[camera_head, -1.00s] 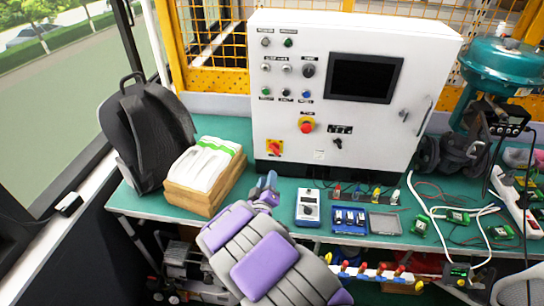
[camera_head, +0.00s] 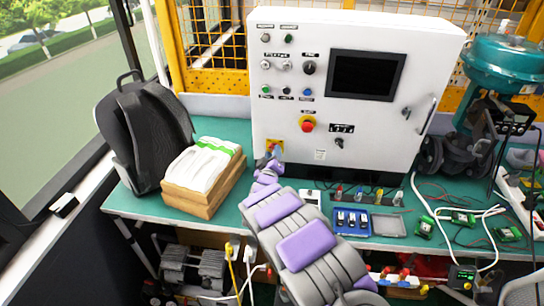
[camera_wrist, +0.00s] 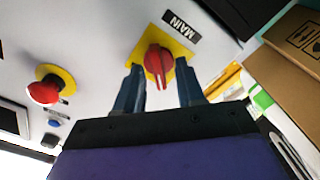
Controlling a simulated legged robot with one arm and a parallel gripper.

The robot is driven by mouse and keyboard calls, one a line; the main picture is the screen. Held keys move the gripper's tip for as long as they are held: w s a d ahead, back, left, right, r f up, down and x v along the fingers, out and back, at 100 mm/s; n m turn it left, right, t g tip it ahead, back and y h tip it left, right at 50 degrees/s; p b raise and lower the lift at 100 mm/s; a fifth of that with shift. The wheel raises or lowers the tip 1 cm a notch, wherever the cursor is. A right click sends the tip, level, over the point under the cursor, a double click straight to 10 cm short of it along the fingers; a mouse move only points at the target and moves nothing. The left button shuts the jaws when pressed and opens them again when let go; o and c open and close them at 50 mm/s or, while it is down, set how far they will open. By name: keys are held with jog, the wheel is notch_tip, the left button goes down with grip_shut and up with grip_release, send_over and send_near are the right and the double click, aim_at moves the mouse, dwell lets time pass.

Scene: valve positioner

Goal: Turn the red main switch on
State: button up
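The red main switch (camera_wrist: 158,62) sits on a yellow square plate (camera_wrist: 177,47) beside a "MAIN" label, on the white control cabinet (camera_head: 285,120). My gripper (camera_wrist: 160,82) is open in the wrist view, with one dark blue finger on each side of the switch knob. Whether the fingers touch the knob cannot be told. In the head view my gripper (camera_head: 270,160) is at the cabinet's lower left and hides most of the switch; part of the yellow plate (camera_head: 274,144) shows above it.
A red emergency button (camera_head: 307,125) on a yellow disc is up and right of the switch. A wooden box with white packs (camera_head: 203,180) and a black backpack (camera_head: 145,135) stand left on the green bench. A meter and small parts lie to the right.

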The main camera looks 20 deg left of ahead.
jog(key=shift+w, duration=0.1)
grip_shut()
dwell(0.4)
